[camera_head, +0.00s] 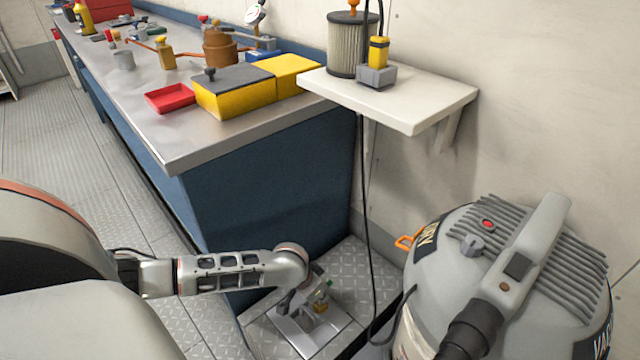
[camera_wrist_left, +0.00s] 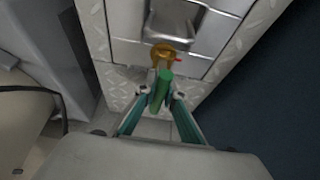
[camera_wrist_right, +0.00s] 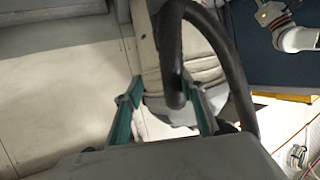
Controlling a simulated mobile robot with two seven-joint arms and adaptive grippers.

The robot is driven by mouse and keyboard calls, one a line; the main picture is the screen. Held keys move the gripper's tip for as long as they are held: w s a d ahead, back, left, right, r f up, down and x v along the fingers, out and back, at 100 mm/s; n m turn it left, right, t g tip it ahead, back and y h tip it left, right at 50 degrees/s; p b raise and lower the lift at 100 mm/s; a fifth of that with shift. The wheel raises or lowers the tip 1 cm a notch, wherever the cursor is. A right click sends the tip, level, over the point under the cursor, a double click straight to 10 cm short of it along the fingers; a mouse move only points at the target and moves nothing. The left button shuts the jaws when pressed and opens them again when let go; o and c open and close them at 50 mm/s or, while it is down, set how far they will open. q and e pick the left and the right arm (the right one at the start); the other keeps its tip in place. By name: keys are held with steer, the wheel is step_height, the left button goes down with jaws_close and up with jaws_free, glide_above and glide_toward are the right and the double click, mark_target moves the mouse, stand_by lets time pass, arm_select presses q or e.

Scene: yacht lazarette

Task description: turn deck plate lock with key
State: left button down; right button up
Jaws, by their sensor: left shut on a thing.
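The metal deck plate (camera_head: 290,331) is set in the diamond-tread floor beside the blue bench; it also shows in the left wrist view (camera_wrist_left: 128,52). On it is a round brass lock (camera_wrist_left: 163,50) with a small red mark at its right edge. My left gripper (camera_wrist_left: 160,93) is shut on the green handle of the key (camera_wrist_left: 161,88), just in front of the lock. The key's far end overlaps the lock in that view; I cannot tell how deep it sits. My right gripper (camera_wrist_right: 165,108) has its fingers apart and shows only in its own wrist view.
A grey vacuum (camera_head: 510,270) with a black hose stands right of the plate; a dark hose loop (camera_wrist_right: 190,50) crosses my right wrist view. A black cable (camera_head: 365,220) hangs from the white shelf (camera_head: 440,100). The blue bench (camera_head: 280,180) stands close behind the plate.

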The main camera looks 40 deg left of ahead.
steer(key=shift+s+f, duration=0.15)
steer(key=shift+s, duration=0.05)
stand_by(0.3)
steer(key=shift+s+d+f+g, duration=0.2)
steer(key=shift+s+f, duration=0.05)
steer(key=shift+f, duration=0.35)
steer(key=shift+s+d+f+g, duration=0.2)
steer(key=shift+f, duration=0.4)
steer(key=shift+f+h, duration=0.1)
steer(key=shift+h, duration=0.2)
steer(key=shift+s+d+f, duration=0.1)
steer(key=shift+s+f, duration=0.3)
steer(key=shift+f, duration=0.4)
steer(key=shift+f, duration=0.1)
